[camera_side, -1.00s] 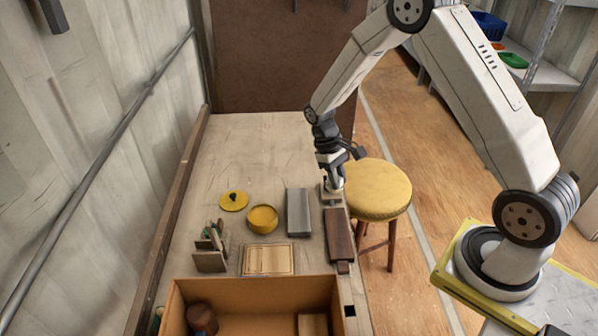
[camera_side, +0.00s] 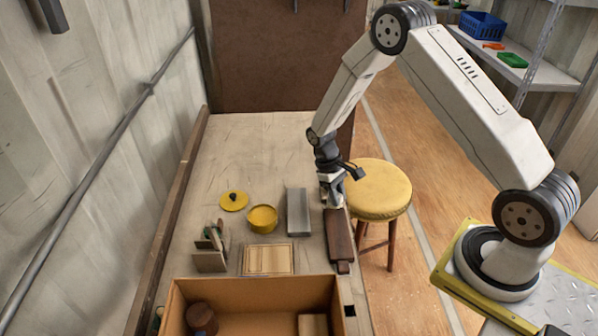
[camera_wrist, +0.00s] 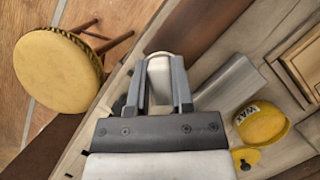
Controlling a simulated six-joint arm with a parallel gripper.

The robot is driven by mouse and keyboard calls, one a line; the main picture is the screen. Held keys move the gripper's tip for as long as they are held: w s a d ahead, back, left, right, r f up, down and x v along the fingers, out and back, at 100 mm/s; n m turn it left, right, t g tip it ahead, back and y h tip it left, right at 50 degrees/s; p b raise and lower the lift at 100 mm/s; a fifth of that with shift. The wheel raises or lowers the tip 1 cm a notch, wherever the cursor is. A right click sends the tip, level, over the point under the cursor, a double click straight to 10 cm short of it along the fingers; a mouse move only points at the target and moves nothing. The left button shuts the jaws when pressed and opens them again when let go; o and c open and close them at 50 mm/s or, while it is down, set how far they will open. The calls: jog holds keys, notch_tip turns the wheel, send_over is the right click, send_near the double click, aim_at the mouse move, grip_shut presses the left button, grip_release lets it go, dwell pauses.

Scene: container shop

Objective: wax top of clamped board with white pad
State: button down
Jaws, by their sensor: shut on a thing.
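The dark brown board (camera_side: 340,240) lies along the right edge of the bench, with a small dark fitting at its near end that may be the clamp. My gripper (camera_side: 332,203) is at the board's far end. In the wrist view my gripper (camera_wrist: 160,95) is shut on the white pad (camera_wrist: 160,78), which sits between the two fingers. The brown board (camera_wrist: 205,25) runs away beyond the pad there. The pad appears low over or on the board's far end; I cannot tell whether it touches. The open yellow wax tin (camera_side: 262,219) stands left of the board.
A grey block (camera_side: 298,211) lies close left of the board. The yellow lid (camera_side: 234,201), a small tool rack (camera_side: 210,258) and a pale wooden panel (camera_side: 267,259) are farther left. A cardboard box (camera_side: 250,290) is in front. A yellow stool (camera_side: 378,190) stands off the bench's right edge.

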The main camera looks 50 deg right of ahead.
jog(key=shift+f, duration=0.95)
jog(key=shift+s+a+f, duration=0.2)
jog(key=shift+a, duration=0.1)
jog(key=shift+s+a, duration=5.3)
jog(key=shift+s, duration=0.05)
jog(key=shift+w+d, duration=5.6)
jog(key=shift+r, duration=4.05)
jog(key=shift+a, duration=0.1)
